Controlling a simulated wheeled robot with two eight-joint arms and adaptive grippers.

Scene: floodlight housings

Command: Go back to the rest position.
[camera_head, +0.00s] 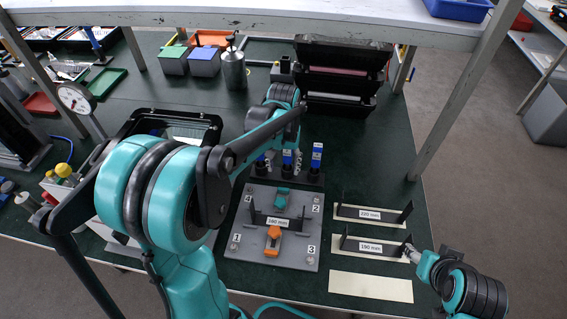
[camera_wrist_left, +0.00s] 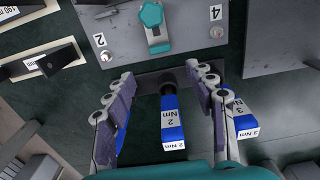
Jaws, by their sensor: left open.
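My left gripper (camera_wrist_left: 160,105) is open in the left wrist view, its two padded fingers apart. A blue screwdriver marked 2 Nm (camera_wrist_left: 172,122) shows between the fingers, with a gap on each side. A second blue one marked 3 Nm (camera_wrist_left: 240,112) is just right of the right finger, and another blue part shows behind the left finger.
A grey fixture plate (camera_head: 245,244) with an orange clamp (camera_head: 273,239) lies in front of the screwdriver stand (camera_head: 313,177). A bracket marked 220 mm (camera_head: 368,214) and an empty cream strip (camera_head: 371,287) are at right. A shelf (camera_head: 300,18) spans above.

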